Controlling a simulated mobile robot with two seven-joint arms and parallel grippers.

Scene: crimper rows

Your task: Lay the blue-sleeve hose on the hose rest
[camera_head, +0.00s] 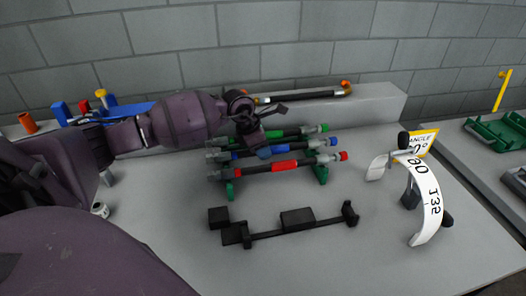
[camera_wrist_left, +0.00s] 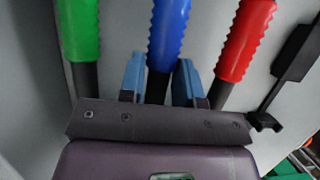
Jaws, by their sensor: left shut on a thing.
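The blue-sleeve hose (camera_head: 290,149) lies between the green-sleeve hose (camera_head: 277,134) and the red-sleeve hose (camera_head: 284,166), with a blue cap at its right end. My left gripper (camera_head: 262,148) reaches down over it from behind. In the left wrist view the two blue fingers (camera_wrist_left: 158,82) are shut on the black part of the hose, just beside the ribbed blue sleeve (camera_wrist_left: 168,32). Whether the hose is raised off its green rack (camera_head: 320,175) I cannot tell. A black fixture, which looks like the hose rest (camera_head: 270,234), stands in front on the bench. My right gripper is not in view.
The green and red sleeves lie close on both sides of my left gripper. Another black hose (camera_head: 300,97) lies on the ledge behind. A white curved scale (camera_head: 430,205) stands at right. The bench front is clear around the black fixture.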

